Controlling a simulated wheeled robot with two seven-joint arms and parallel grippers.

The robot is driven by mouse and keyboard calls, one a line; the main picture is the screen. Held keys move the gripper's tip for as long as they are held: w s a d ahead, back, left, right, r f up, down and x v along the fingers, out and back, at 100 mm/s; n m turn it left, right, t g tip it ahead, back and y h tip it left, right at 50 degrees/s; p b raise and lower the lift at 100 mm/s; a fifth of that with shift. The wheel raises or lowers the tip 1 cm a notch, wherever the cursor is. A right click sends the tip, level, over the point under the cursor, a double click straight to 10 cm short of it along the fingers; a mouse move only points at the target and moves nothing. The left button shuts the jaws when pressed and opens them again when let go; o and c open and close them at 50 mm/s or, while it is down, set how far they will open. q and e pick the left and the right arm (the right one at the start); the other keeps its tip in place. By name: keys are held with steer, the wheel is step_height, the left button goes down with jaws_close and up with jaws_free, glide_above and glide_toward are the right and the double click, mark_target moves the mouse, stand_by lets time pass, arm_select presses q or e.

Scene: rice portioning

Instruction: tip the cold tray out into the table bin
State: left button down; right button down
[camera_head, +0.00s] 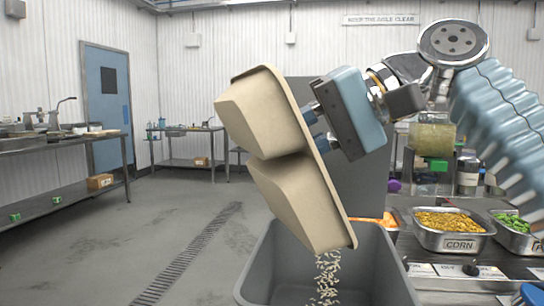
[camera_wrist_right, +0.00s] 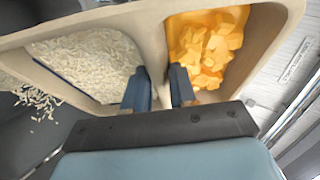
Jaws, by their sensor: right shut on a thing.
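The beige two-compartment tray (camera_head: 277,115) is tipped steeply, its underside toward the head camera and its lower end over the bin. My right gripper (camera_head: 311,125) is shut on the tray at its middle. In the right wrist view the gripper fingers (camera_wrist_right: 160,88) are at the tray's divider (camera_wrist_right: 152,40). White rice (camera_wrist_right: 95,62) lies in one compartment and orange chunks (camera_wrist_right: 207,45) in the other. Loose rice grains (camera_head: 327,277) fall from the lower end into the grey table bin (camera_head: 257,272). The bin's floor is mostly hidden. My left gripper is out of view.
Right of the bin stand a metal pan of corn (camera_head: 447,220) and a pan of green food (camera_head: 512,222). Orange food (camera_head: 385,220) shows behind the bin. A steel bench (camera_head: 60,145) is far left, with open floor between.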

steer(key=w+d+r+m+y+b, duration=0.1)
steer(key=d+y+b, duration=0.4)
steer(key=d+b, duration=0.1)
steer(key=shift+w+d+r+m+y, duration=0.3)
steer(key=shift+w+r+m+y, duration=0.05)
steer(key=shift+w+m+y, duration=0.05)
stand_by(1.8)
